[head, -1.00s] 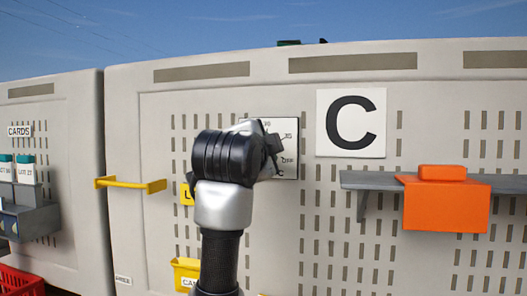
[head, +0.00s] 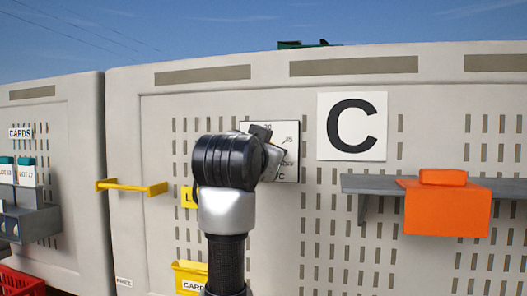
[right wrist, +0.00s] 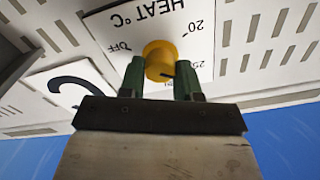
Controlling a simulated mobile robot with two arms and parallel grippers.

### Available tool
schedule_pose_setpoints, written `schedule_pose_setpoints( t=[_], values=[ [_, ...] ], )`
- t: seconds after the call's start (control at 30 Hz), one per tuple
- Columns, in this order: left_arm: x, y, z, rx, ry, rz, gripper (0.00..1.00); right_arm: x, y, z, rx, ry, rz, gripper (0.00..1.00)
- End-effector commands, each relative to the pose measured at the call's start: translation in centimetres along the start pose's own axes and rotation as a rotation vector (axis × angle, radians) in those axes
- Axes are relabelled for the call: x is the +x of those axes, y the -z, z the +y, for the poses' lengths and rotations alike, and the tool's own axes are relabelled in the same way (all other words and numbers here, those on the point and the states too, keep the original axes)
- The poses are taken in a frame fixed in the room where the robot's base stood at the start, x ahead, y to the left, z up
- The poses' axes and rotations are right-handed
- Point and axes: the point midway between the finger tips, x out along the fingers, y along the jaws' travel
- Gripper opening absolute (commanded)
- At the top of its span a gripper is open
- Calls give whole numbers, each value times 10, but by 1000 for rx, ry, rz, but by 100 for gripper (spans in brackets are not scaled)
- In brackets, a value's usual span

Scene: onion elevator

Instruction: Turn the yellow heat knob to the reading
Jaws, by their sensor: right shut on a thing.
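The yellow heat knob (right wrist: 159,62) sits on a white dial plate (right wrist: 107,32), which reads "HEAT °C" upside down in the right wrist view. "OFF" is printed to the knob's left and "20" to its right there; a dark mark shows on the knob's lower part. My right gripper (right wrist: 164,72) is shut on the knob, one green finger on each side. The numbers near the fingers are partly hidden. In the head view the dial plate (head: 291,170) is partly covered by my right gripper (head: 272,153), and the knob is hidden. My left gripper is not in view.
A white sign with a black C (head: 352,127) is right of the dial. A grey shelf (head: 370,184) holds an orange box (head: 447,208). A yellow bar handle (head: 131,187) and a yellow card bin (head: 190,277) are on the left.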

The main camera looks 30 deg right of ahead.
Motion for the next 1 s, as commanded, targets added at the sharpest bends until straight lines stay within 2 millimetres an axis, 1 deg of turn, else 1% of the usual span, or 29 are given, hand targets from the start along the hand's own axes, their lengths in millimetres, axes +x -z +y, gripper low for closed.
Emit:
schedule_pose_setpoints(
  t=[0.03,0.3,0.77,0.8,0.93,1.0],
  values=[
    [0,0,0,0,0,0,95,1,-5,1,-26,-5,-13,9],
    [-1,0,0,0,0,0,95,1,-5,1,-97,-4,-13,9],
    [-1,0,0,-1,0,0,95,1,-6,1,-108,-4,-14,9],
    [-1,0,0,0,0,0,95,1,-5,1,-108,-4,-13,37],
    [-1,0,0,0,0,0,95,1,-4,1,-106,-3,-10,57],
    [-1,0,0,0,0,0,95,0,-4,0,-106,-3,-9,58]
  ],
)
